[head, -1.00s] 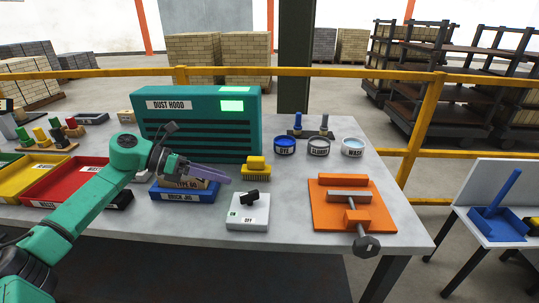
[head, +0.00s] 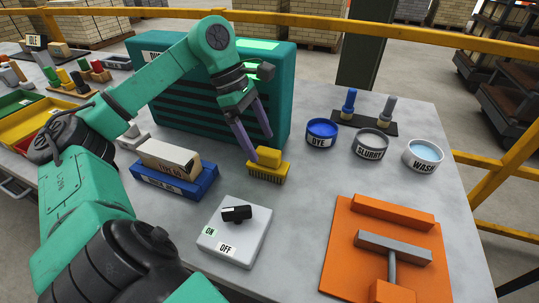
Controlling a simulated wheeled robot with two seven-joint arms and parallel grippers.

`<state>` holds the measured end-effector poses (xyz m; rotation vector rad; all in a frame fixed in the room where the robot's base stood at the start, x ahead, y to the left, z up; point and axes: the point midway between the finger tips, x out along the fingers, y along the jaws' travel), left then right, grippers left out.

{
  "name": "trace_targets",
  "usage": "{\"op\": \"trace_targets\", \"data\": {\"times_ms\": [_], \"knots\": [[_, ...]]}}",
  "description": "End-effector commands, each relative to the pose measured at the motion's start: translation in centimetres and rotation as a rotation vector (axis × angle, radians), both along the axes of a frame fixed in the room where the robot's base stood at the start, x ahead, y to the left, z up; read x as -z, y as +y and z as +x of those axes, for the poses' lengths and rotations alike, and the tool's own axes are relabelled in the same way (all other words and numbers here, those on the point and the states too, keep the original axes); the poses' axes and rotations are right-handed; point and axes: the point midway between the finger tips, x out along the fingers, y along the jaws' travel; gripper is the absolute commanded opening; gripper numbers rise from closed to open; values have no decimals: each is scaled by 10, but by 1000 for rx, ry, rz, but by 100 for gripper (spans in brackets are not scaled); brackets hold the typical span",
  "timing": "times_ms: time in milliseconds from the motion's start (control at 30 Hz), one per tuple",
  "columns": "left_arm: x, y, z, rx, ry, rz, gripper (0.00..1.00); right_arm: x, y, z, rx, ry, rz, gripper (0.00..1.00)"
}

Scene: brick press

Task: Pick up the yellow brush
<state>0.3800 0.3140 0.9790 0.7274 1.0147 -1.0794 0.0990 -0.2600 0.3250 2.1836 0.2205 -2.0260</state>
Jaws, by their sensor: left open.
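The yellow brush (head: 269,169) lies on the grey table in front of the dust hood, bristles down, with a raised yellow grip on top. My left gripper (head: 262,147) is directly above and at the back of the brush, fingers pointing down. Its two purple fingers are apart, with the tips close to the yellow grip. I cannot tell whether they touch it. My right gripper is not in view.
The green dust hood (head: 180,110) stands close behind. The blue brick jig (head: 180,188) holding a brick is left of the brush, and the switch box (head: 235,232) is in front. The dye pot (head: 321,133), slurry pot (head: 371,144), wash pot (head: 423,156) and orange press (head: 345,235) are to the right.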

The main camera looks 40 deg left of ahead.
Motion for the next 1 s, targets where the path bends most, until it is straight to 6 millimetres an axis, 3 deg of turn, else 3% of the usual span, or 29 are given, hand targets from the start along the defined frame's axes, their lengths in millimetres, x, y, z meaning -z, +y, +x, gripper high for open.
{"op": "trace_targets", "data": {"times_ms": [33,100,400,633,667,900,1000], "knots": [[12,-4,1,2,2,-2,92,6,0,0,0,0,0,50],[19,-7,3,1,1,-2,92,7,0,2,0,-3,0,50],[61,-25,12,0,1,-4,92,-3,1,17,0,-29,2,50],[67,-27,14,-1,0,-2,92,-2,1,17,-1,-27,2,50],[67,-27,14,-1,0,-2,89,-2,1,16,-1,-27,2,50],[67,-27,14,-1,0,-2,0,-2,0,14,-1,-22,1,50],[67,-27,14,-1,-1,-2,0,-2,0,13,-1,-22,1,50]]}}
